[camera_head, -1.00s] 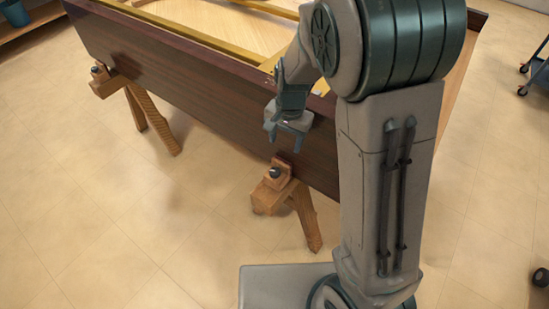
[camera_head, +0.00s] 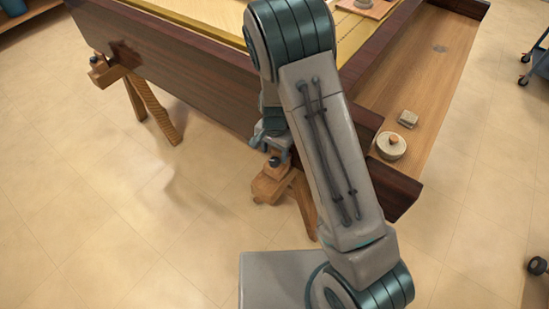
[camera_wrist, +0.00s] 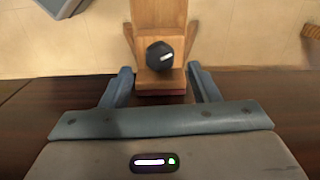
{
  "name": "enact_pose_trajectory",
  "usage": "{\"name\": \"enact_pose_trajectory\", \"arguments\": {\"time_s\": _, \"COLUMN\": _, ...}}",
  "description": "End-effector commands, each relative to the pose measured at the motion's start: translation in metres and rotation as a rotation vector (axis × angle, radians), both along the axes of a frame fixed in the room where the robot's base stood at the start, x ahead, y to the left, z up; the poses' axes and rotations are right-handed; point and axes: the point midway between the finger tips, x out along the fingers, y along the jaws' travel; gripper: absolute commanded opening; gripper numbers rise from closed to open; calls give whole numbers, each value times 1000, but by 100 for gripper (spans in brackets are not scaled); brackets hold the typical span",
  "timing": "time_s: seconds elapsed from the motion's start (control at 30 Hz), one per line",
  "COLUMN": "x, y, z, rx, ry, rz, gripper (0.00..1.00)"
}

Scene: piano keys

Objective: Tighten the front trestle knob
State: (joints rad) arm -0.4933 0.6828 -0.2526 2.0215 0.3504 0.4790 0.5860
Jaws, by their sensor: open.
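The front trestle (camera_head: 268,187) is wooden and stands under the near part of the dark piano case. Its dark round knob (camera_head: 274,161) sits on top of the trestle's protruding end, beside the case wall. In the wrist view the knob (camera_wrist: 160,56) shows a pale mark on its face. My gripper (camera_head: 272,148) is open just above the knob, close to the case. In the wrist view its two fingers (camera_wrist: 160,70) lie left and right of the knob with gaps on both sides. Nothing is held. I cannot tell whether the fingertips reach the knob's height.
The dark wooden piano case (camera_head: 165,75) runs along the gripper's side. Another trestle with a knob (camera_head: 97,58) stands farther left. A round pale item (camera_head: 391,146) and a small block (camera_head: 408,118) lie on the case's ledge. The floor at left is clear.

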Motion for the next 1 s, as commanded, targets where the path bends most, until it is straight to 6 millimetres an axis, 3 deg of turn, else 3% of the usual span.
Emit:
{"name": "enact_pose_trajectory", "arguments": {"time_s": 0.1, "x": 0, "y": 0, "z": -21, "rx": -1, "ry": 2, "rz": -2, "gripper": 55}}
{"name": "enact_pose_trajectory", "arguments": {"time_s": 0.23, "x": 0, "y": 0, "z": -34, "rx": 0, "ry": 1, "rz": 0, "gripper": 55}}
{"name": "enact_pose_trajectory", "arguments": {"time_s": 0.63, "x": 0, "y": 0, "z": -41, "rx": 1, "ry": -2, "rz": 0, "gripper": 55}}
{"name": "enact_pose_trajectory", "arguments": {"time_s": 0.67, "x": 0, "y": 0, "z": -41, "rx": 1, "ry": -2, "rz": 0, "gripper": 53}}
{"name": "enact_pose_trajectory", "arguments": {"time_s": 0.8, "x": 0, "y": 0, "z": -41, "rx": 1, "ry": -2, "rz": 0, "gripper": 14}}
{"name": "enact_pose_trajectory", "arguments": {"time_s": 1.0, "x": 0, "y": 0, "z": -41, "rx": 1, "ry": -2, "rz": -22, "gripper": 11}}
